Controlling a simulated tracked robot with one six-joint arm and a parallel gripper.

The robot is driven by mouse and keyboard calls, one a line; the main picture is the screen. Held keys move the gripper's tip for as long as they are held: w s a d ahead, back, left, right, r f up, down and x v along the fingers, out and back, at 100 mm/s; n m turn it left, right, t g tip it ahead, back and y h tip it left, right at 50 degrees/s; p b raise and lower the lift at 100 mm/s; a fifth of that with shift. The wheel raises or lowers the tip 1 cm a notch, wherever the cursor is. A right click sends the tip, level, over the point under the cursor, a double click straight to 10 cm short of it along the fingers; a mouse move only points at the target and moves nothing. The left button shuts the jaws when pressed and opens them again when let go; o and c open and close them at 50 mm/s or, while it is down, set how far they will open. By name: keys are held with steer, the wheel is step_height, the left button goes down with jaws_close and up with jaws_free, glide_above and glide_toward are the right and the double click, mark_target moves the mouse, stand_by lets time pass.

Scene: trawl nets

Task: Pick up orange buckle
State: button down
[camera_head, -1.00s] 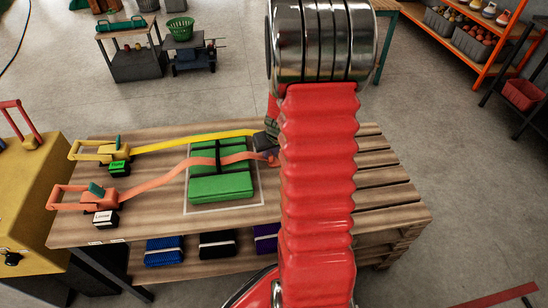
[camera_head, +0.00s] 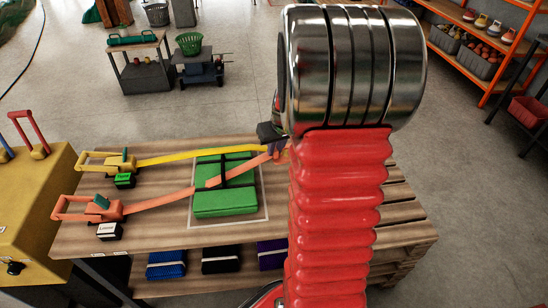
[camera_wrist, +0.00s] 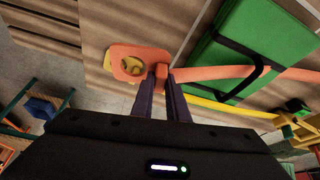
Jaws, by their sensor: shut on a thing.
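The orange buckle (camera_wrist: 125,62) is a flat plate with a hole at the strap's end. My gripper (camera_wrist: 161,80) is shut on it, with the dark fingers at its strap side. Something yellow shows through the hole; I cannot tell what it is. In the head view my gripper (camera_head: 278,150) is small, partly hidden by my arm, at the right end of the orange strap (camera_head: 160,199). The buckle is mostly hidden there. The strap runs from the orange ratchet (camera_head: 100,207) on the left, across the green bundle (camera_head: 225,203), to my gripper.
A yellow strap (camera_head: 190,155) runs behind from a yellow ratchet (camera_head: 108,160). Both straps lie over the wooden pallet table (camera_head: 160,235). Folded bundles sit on its lower shelf. A yellow cabinet (camera_head: 40,195) stands at left. Bare table slats show right of my arm.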

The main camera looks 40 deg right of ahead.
steer(key=shift+r, duration=0.35)
steer(key=shift+r, duration=0.2)
steer(key=shift+r, duration=2.35)
